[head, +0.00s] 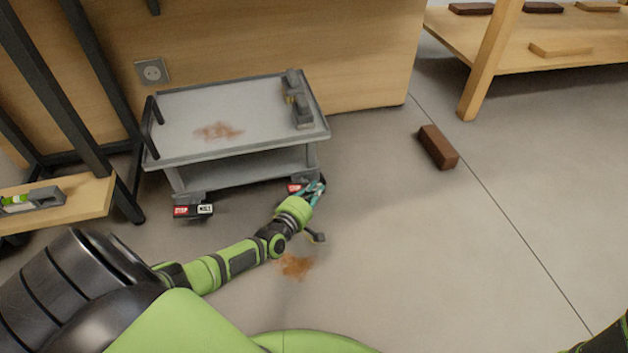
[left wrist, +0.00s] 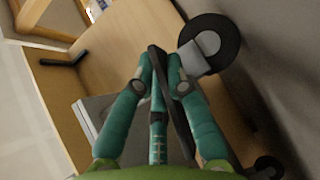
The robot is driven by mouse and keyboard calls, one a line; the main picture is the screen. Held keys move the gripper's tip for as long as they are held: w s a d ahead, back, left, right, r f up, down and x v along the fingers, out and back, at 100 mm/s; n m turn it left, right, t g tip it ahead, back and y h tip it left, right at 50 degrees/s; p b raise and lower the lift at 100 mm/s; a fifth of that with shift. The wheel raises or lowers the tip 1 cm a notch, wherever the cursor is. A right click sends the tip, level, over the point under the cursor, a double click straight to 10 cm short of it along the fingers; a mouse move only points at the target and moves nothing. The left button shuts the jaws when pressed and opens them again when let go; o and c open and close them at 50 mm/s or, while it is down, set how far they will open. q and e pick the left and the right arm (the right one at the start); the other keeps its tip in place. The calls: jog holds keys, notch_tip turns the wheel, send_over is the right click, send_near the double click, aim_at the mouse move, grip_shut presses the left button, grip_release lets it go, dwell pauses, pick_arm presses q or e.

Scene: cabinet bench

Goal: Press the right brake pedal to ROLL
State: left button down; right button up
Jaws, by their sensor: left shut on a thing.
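The grey cart (head: 265,112) stands against the wooden panel. The right brake pedal (head: 294,188) sits at its near right wheel; its red end shows, and its other end is hidden behind my gripper. My left gripper (head: 316,187) is at the right end of this pedal. In the left wrist view, its teal fingers (left wrist: 160,72) close on a thin dark plate that looks like the pedal, beside a wheel (left wrist: 208,43). My right gripper is out of view.
A brown brick (head: 437,147) lies on the floor at the right. A wooden shelf unit (head: 487,62) stands at the back right. A black frame with a wooden shelf (head: 85,200) stands at the left. The floor in the middle right is clear.

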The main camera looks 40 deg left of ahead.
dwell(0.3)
pick_arm(q)
jog(key=c, duration=1.2)
grip_release()
jog(key=shift+f, duration=0.1)
jog(key=shift+c, duration=0.2)
jog(key=shift+s, duration=0.1)
jog(key=s+d+r, duration=0.1)
jog(key=s+r, duration=0.1)
jog(key=s, duration=0.9)
jog(key=shift+s, duration=0.3)
